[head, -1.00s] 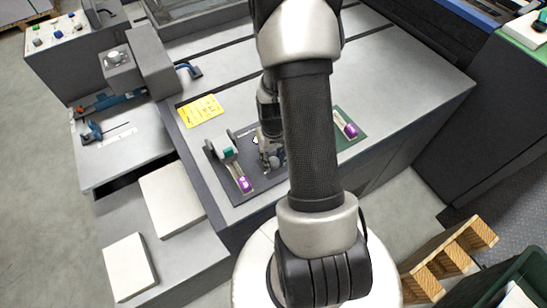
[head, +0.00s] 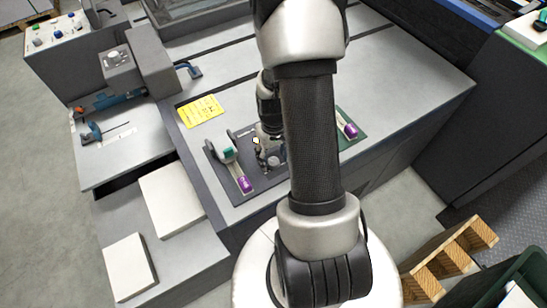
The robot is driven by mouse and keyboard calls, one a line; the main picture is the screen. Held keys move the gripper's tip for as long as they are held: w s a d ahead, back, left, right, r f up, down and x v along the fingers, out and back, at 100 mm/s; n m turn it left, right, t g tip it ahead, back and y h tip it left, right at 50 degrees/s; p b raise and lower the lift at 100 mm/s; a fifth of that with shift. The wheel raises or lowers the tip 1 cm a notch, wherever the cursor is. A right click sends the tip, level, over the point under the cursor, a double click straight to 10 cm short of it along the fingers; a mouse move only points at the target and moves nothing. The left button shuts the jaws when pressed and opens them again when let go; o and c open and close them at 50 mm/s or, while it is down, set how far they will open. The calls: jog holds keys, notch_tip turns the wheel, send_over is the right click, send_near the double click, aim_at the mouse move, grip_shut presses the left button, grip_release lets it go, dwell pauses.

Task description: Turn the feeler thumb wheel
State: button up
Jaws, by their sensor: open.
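My gripper (head: 266,158) points down over a dark panel (head: 222,188) at the front left of the grey table, partly hidden by my own arm. It is open, and nothing shows between its fingers. A small rounded grey part (head: 279,160) shows close beside the fingers; I cannot tell if it is the feeler thumb wheel or if they touch. A lever with a teal block (head: 228,154) and a purple end (head: 245,184) lies left of the gripper. A small white-and-yellow mark (head: 256,140) shows just behind it.
A yellow label (head: 201,110) lies behind the panel. A green plate with another purple-ended lever (head: 349,130) is right of my arm. Blue fittings (head: 92,132) stand on the left shelf. White stacks (head: 171,200) lie at the lower left. The table's right part is clear.

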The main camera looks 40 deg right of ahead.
notch_tip(320, 180, up, 11)
jog(key=shift+f, duration=0.2)
dwell(1.2)
